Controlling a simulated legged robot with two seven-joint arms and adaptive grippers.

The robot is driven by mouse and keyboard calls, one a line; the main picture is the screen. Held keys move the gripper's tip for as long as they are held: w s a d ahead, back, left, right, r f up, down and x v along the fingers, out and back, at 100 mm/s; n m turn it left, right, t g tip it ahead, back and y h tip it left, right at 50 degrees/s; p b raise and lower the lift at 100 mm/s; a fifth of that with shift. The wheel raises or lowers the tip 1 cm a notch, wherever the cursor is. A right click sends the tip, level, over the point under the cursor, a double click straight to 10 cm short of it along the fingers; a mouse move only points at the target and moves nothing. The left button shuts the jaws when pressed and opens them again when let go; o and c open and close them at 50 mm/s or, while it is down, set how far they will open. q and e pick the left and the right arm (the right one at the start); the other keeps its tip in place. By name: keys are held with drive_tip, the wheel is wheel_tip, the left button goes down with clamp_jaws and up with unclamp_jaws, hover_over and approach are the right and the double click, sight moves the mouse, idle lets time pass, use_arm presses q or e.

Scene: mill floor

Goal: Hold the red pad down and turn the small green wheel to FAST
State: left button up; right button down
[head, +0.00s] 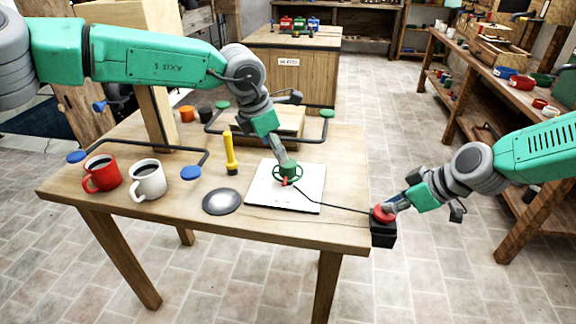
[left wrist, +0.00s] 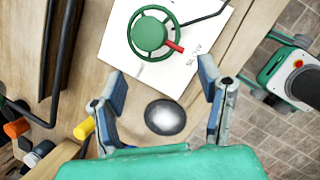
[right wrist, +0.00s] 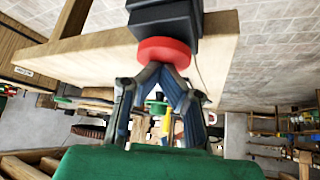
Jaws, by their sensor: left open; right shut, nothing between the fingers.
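The small green wheel (head: 288,171) stands on a white plate (head: 305,193) on the table. Its red pointer (left wrist: 174,46) points to the lower right in the left wrist view, near small lettering that looks like SLOW. My left gripper (left wrist: 162,78) is open; the wheel (left wrist: 150,33) lies just past its fingertips, not between them. In the head view the left gripper (head: 281,155) is right above and behind the wheel. The red pad (head: 382,214) sits on a black box (head: 383,234) at the table's right corner. My right gripper (right wrist: 163,70) is shut, its tips at the pad (right wrist: 164,52), apparently touching it.
A dark cable (head: 335,202) joins plate and box. A silver disc (head: 222,201), a yellow torch (head: 230,155), a red mug (head: 101,173) and a white mug (head: 148,180) stand left on the table. Dark bent bars with blue and green ends lie behind.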

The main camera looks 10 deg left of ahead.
sight(288, 165)
use_arm(q)
drive_tip(key=shift+n+h, duration=0.5)
drive_tip(key=shift+n, duration=0.3)
drive_tip(key=x, duration=0.3)
drive_tip(key=w+x, duration=0.1)
drive_tip(key=x, duration=0.2)
drive_tip(key=w+x, duration=0.1)
drive_tip(key=x, duration=0.3)
drive_tip(key=shift+a+r, duration=0.1)
drive_tip(key=shift+r, duration=0.2)
drive_tip(key=c, duration=1.1)
